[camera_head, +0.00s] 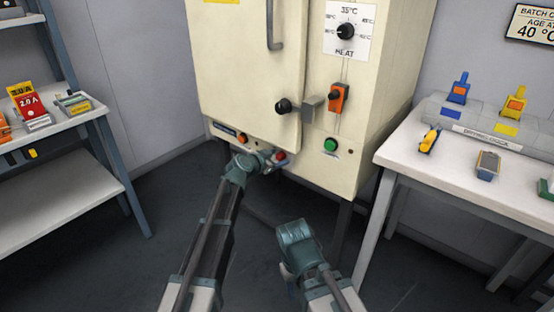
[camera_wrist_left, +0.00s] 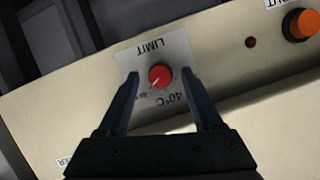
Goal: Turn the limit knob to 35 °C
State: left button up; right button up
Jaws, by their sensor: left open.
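The red limit knob (camera_wrist_left: 160,76) sits on a white plate (camera_wrist_left: 180,52) marked LIMIT, upside down in the left wrist view. A 40°C mark shows at its lower right, and a smaller, partly hidden mark at its lower left. The knob's pale pointer line appears to slant toward the lower left. In the head view the knob (camera_head: 281,156) is low on the cream oven's front. My left gripper (camera_head: 272,161) is open at it, with one finger on each side and gaps to the knob. My right gripper (camera_head: 286,268) hangs low; its fingers are unclear.
The cream oven (camera_head: 240,70) also carries a black HEAT knob (camera_head: 346,31), an orange switch (camera_head: 339,98), a green button (camera_head: 331,145) and a door handle (camera_head: 274,25). A white table (camera_head: 470,190) stands right, a shelf (camera_head: 60,200) left. A sign (camera_head: 535,25) reads 40 °C.

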pick_arm(q)
grip_shut()
